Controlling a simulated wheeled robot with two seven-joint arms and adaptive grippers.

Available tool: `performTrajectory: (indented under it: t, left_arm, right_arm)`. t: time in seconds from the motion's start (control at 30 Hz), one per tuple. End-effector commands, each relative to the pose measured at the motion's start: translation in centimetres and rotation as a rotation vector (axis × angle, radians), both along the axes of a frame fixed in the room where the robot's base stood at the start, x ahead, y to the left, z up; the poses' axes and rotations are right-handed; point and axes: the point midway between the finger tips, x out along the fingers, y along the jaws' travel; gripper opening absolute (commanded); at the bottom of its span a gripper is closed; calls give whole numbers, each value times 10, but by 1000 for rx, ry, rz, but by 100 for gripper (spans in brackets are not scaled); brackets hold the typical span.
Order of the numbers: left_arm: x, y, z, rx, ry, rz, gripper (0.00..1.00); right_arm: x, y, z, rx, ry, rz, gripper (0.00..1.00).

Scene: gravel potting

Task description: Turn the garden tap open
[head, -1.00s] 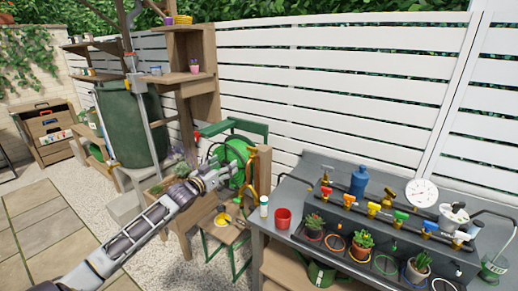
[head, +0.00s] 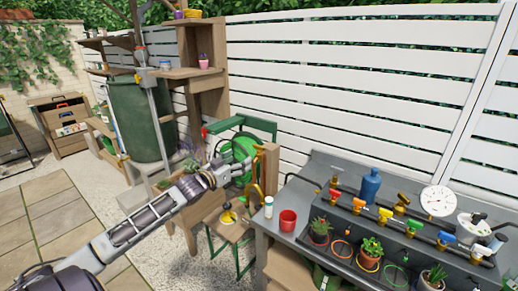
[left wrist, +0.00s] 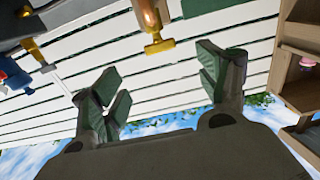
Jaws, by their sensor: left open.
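A brass tap (head: 257,160) shows at a wooden post (head: 270,165) beside the green hose reel, left of the grey bench. I take it for the garden tap; its handle is too small to read in the head view. My left gripper (head: 229,172) is just left of the post, in front of the reel, and appears apart from the tap. In the left wrist view a brass fitting (left wrist: 153,28) hangs at the top of the picture, ahead of and between the open, empty fingers (left wrist: 158,68). Whether this is the same tap is unclear. My right gripper is not in view.
The grey bench (head: 262,222) on the right carries a red cup (head: 288,220), a blue bottle (head: 370,184), potted plants and a pipe with several coloured valves. A green barrel (head: 137,120) and shelves stand left. The white fence (head: 350,80) closes the back.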

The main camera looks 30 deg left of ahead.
Motion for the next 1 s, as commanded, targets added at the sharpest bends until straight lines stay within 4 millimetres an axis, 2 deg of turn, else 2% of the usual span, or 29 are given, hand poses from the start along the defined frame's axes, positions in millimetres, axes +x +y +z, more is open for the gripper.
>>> performTrajectory:
  t: [1.0]
  left_arm:
    - [46,-4,0,0,-1,0,75]
  right_arm:
    - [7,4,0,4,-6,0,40]
